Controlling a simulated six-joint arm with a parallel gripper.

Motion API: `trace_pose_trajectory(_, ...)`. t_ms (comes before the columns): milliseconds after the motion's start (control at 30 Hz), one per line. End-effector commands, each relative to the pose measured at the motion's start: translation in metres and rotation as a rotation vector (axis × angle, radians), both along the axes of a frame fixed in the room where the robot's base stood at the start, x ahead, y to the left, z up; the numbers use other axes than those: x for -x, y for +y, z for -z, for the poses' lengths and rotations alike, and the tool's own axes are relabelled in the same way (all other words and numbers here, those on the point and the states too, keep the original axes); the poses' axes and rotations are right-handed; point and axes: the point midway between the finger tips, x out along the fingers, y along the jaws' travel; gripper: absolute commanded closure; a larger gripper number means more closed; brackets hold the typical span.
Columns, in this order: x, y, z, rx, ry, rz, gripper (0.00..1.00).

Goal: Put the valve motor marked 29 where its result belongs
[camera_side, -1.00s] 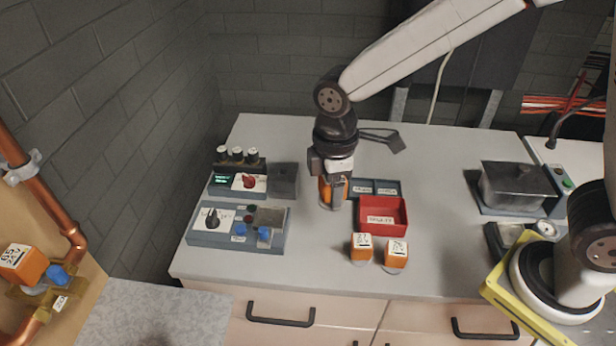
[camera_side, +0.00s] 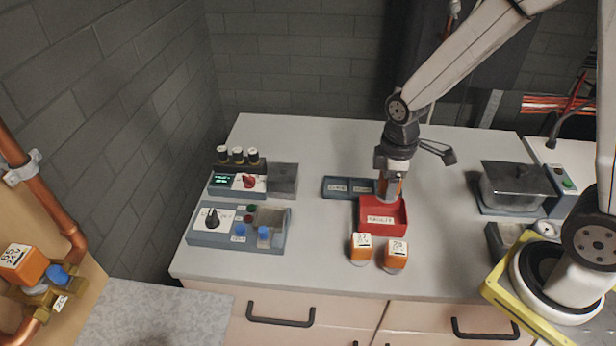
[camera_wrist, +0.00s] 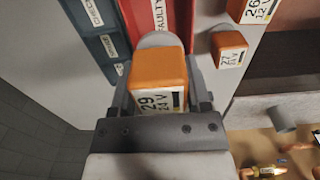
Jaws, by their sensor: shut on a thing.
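My gripper (camera_side: 388,190) is shut on the orange valve motor marked 29, 24 V (camera_wrist: 158,75), and holds it label towards the wrist camera. In the side view the motor (camera_side: 397,187) shows only partly behind the fingers. It is at the back edge of the red tray (camera_side: 371,230), labelled FAULTY; its exact height over the tray is hard to tell.
Orange motors marked 27 (camera_side: 361,247) and 26 (camera_side: 396,256) stand in front of the red tray. Test units with knobs (camera_side: 207,237) stand left, a lidded metal pot (camera_side: 515,187) right. Another orange motor (camera_side: 22,263) sits on the pipe.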

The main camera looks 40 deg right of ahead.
Motion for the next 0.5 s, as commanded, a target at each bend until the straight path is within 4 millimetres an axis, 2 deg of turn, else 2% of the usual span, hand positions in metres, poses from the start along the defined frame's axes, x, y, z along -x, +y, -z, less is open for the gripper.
trace_pose_trajectory(233,0.0,0.0,0.006,0.0,0.001,0.0,1.0)
trace_pose_trajectory(500,0.0,0.0,0.032,0.001,0.002,0.0,1.0)
